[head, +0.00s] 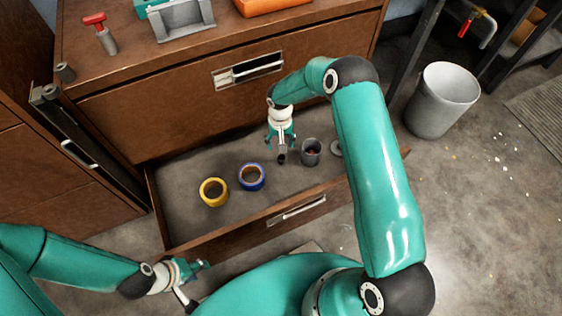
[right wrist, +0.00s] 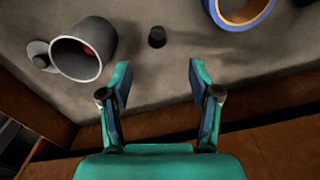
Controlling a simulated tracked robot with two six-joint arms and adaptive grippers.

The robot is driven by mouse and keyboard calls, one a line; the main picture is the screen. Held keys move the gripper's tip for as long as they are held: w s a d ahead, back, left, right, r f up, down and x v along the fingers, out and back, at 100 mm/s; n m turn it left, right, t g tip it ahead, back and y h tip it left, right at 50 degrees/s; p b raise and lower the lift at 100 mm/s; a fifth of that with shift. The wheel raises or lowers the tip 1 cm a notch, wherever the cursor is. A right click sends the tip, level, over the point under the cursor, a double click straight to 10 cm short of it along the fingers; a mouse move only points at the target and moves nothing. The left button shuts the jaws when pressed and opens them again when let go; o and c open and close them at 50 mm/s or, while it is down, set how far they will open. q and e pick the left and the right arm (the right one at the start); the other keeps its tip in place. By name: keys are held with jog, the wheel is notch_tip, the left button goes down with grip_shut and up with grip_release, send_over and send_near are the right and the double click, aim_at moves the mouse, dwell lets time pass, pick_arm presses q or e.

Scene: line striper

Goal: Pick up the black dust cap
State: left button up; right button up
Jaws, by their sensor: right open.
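The black dust cap (right wrist: 157,37) is a small dark cylinder standing on the drawer floor in the right wrist view, between a grey cup and a blue tape roll. In the head view a small dark shape (head: 281,158) below my right gripper appears to be the cap. My right gripper (head: 280,143) is over the open drawer (head: 232,238). In the right wrist view its fingers (right wrist: 160,82) are spread with nothing between them, and the cap lies beyond the tips, roughly centred. My left gripper (head: 197,284) is open and empty outside the drawer, at the lower left.
The drawer also holds a yellow tape roll (head: 213,192), the blue tape roll (head: 251,177), the grey cup (head: 311,152) with something reddish inside, and a grey disc (head: 336,149). A wastebasket (head: 442,100) stands on the floor at right. Tools lie on the cabinet top.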

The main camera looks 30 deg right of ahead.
jog(key=b, duration=0.1)
send_over(282, 158)
jog(key=s+a, duration=0.1)
jog(key=a, duration=0.1)
jog(key=f, duration=0.6)
jog(key=shift+s+d+f, duration=0.2)
jog(key=shift+d+f, duration=0.05)
jog(key=shift+f, duration=0.1)
jog(key=shift+w+d+f+b, duration=0.15)
jog(key=shift+f+b, duration=0.45)
jog(key=shift+f, duration=0.75)
jog(key=shift+w+d+f+b, duration=0.1)
jog(key=shift+d+f+b, duration=0.3)
jog(key=shift+f, duration=0.9)
jog(key=shift+a, duration=0.15)
jog(key=c, duration=0.9)
